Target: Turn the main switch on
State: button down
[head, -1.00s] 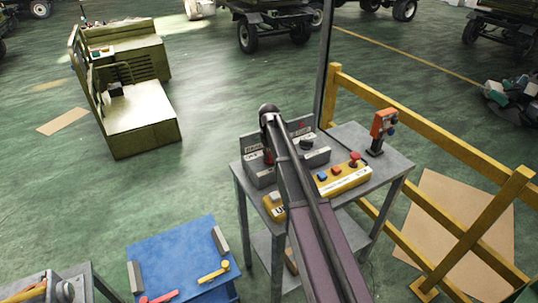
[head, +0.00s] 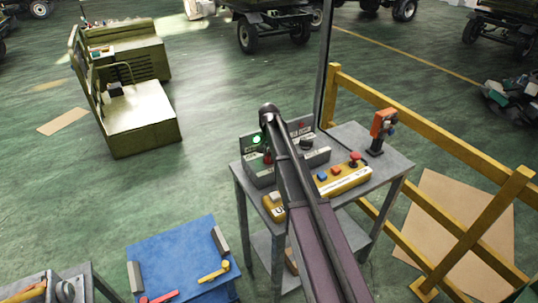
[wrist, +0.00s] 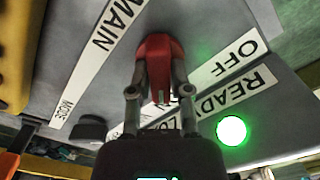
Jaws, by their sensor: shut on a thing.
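The main switch has a red handle (wrist: 159,62) on a grey panel, between the labels MAIN and OFF in the wrist view. My gripper (wrist: 156,92) has one finger on each side of the handle and is shut on it. Another label behind the fingers is partly hidden. A round green lamp (wrist: 231,131) beside the READY label is lit. In the head view the lit lamp (head: 257,139) shows on the grey control box (head: 262,177), with a bit of red handle below it. My arm covers much of the box and the gripper there.
The box stands on a grey table (head: 397,165). A yellow button box (head: 345,180) and an orange device on a stand (head: 380,127) are to its right. A yellow railing (head: 440,143) runs behind. A blue table (head: 180,250) stands at lower left.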

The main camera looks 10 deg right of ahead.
jog(key=shift+s, duration=0.1)
jog(key=c, duration=0.6)
grip_release()
jog(key=shift+o, duration=0.2)
